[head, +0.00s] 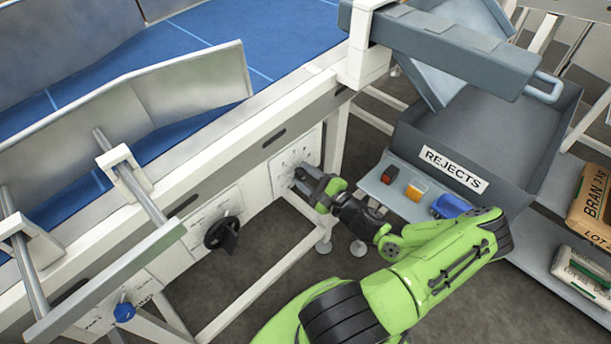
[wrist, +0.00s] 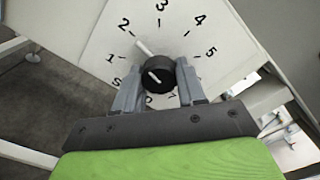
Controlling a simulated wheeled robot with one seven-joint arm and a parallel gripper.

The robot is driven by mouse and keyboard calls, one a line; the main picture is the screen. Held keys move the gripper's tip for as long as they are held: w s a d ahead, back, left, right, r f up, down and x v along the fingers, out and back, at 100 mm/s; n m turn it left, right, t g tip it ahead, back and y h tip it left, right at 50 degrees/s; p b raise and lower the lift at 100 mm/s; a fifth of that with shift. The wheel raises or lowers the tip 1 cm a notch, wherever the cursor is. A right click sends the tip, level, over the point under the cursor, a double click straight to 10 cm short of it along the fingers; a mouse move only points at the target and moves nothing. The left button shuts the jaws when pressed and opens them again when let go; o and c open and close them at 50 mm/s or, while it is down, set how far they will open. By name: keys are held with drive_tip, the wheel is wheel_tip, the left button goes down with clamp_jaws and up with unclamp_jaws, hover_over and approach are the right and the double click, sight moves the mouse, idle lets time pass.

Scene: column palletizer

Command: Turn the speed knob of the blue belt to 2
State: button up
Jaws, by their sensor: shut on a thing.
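The speed knob (wrist: 160,76) is a round black knob on a white dial panel under the blue belt (head: 205,38). The dial (wrist: 181,35) carries printed numbers around the knob. A white pointer line runs up and left from the knob, directed about at the 2. My gripper (wrist: 159,88) has one grey finger on each side of the knob and is shut on it. In the head view my gripper (head: 309,186) reaches the right-hand panel (head: 291,158) on the belt's side, and its fingers mostly hide the knob there.
A black handwheel (head: 222,232) and a blue knob (head: 123,312) sit further left on the frame. A grey REJECTS bin (head: 489,130) stands right, with a shelf (head: 399,201) of small coloured items before it. White frame legs stand close below my gripper.

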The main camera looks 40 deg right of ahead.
drive_tip(key=shift+f, duration=0.1)
drive_tip(key=o, duration=1.1)
drive_tip(key=shift+c, duration=0.2)
drive_tip(key=s+p, duration=0.1)
drive_tip(key=s, duration=1.4)
drive_tip(key=shift+s+d+p, duration=0.25)
drive_tip(key=shift+s+p, duration=0.1)
drive_tip(key=shift+s, duration=0.05)
